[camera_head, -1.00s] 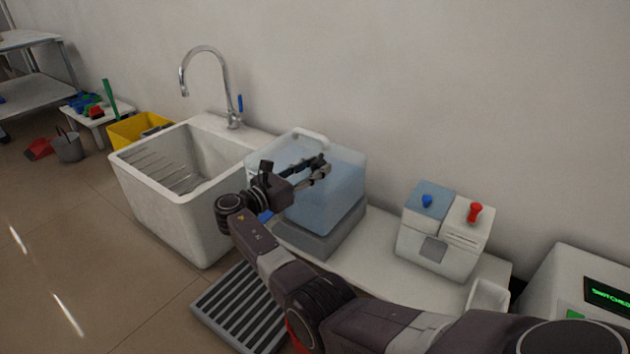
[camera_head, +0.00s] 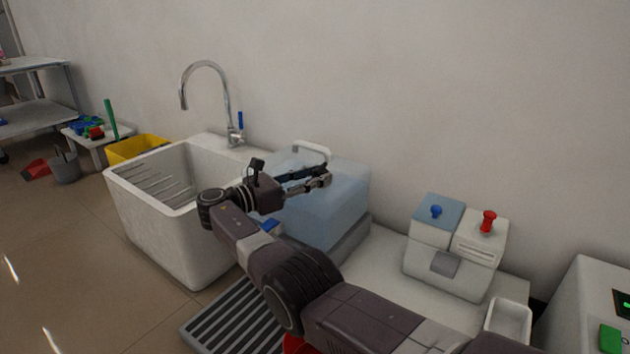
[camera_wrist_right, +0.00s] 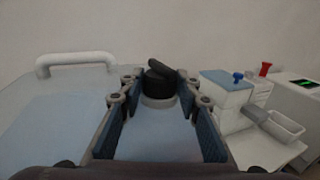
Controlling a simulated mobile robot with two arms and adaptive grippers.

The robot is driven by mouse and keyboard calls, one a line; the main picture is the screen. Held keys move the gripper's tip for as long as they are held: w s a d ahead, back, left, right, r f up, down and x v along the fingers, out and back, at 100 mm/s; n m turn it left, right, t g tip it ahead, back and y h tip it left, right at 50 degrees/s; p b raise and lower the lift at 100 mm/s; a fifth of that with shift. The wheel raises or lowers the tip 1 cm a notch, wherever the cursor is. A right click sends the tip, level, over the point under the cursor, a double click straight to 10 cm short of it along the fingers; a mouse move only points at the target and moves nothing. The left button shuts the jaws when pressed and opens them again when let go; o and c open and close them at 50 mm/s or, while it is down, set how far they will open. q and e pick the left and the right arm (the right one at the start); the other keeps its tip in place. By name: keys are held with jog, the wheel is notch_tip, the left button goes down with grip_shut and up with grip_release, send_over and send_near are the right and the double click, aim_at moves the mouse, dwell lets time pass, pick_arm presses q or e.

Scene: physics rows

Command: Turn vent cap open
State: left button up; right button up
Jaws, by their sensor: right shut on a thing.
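The vent cap (camera_wrist_right: 160,76) is a black round cap with a raised bar across its top, on a pale neck on top of a translucent blue water container (camera_head: 335,215). In the right wrist view it sits between the fingertips of my right gripper (camera_wrist_right: 160,88), which is shut on it. In the head view my right gripper (camera_head: 322,176) reaches over the container top, and the cap cannot be made out there. The container's white handle (camera_wrist_right: 75,60) rises left of the cap in the wrist view. My left gripper is not in view.
A white sink (camera_head: 150,222) with a tall tap (camera_head: 226,100) stands left of the container. On the right are a white and blue dispenser (camera_head: 453,250) with blue and red knobs, and a small white tray (camera_head: 508,318). A slatted grate (camera_head: 232,322) lies below.

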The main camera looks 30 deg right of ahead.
jog(key=shift+d, duration=0.1)
jog(key=o, duration=1.2)
jog(key=shift+c, duration=0.2)
jog(key=shift+r, duration=0.1)
notch_tip(320, 180, up, 10)
jog(key=shift+f, duration=0.1)
